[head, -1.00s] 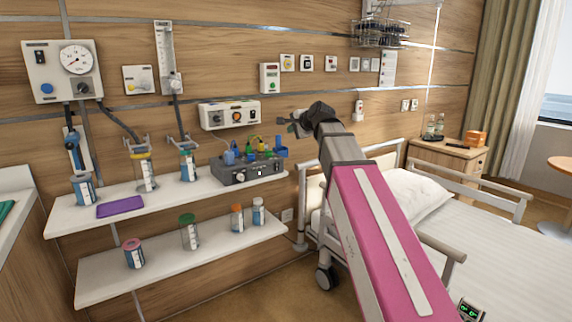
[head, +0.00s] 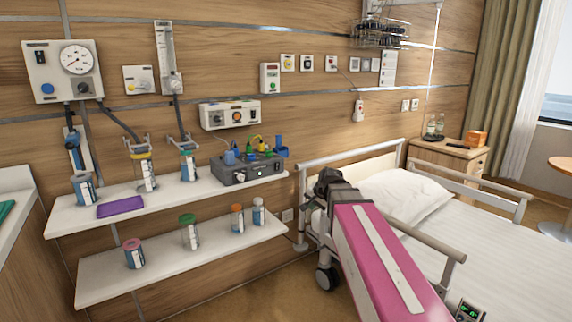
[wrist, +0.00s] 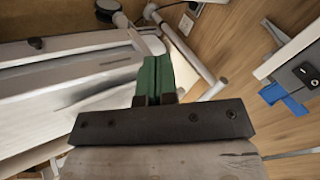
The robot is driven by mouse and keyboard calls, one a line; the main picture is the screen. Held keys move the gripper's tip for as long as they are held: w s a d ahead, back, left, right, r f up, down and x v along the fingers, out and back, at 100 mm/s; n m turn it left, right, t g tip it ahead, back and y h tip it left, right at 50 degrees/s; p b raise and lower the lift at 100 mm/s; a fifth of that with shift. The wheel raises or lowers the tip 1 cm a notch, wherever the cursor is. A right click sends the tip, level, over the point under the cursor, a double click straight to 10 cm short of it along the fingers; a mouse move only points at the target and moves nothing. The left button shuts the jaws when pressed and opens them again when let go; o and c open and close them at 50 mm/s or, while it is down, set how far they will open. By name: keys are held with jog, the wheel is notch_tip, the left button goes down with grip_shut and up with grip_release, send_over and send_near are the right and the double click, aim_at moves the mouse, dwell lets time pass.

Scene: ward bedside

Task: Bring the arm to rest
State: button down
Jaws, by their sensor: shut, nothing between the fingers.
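My arm, with its pink forearm, shows in the head view at the lower right, in front of the bed. The bed's pale frame and rails lie beyond the fingers in that view, at the left and middle.
The bed (head: 500,245) fills the right side. Two white wall shelves hold jars, a purple tray (head: 120,207) and a grey device (head: 245,170). A bedside cabinet (head: 437,157) stands behind. Floor shows between shelves and bed.

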jog(key=s+d+f+n+g+h, duration=0.1)
jog(key=s+d+f+n+g, duration=0.2)
jog(key=s+f, duration=0.6)
jog(key=s+d+f+n+g+h, duration=0.2)
jog(key=s+d+f, duration=0.3)
jog(key=s+f, duration=0.3)
notch_tip(320, 180, down, 5)
jog(key=shift+s+d+r+n+g, duration=0.15)
jog(key=shift+s+d+n+g, duration=0.15)
jog(key=shift+s+n+g, duration=0.1)
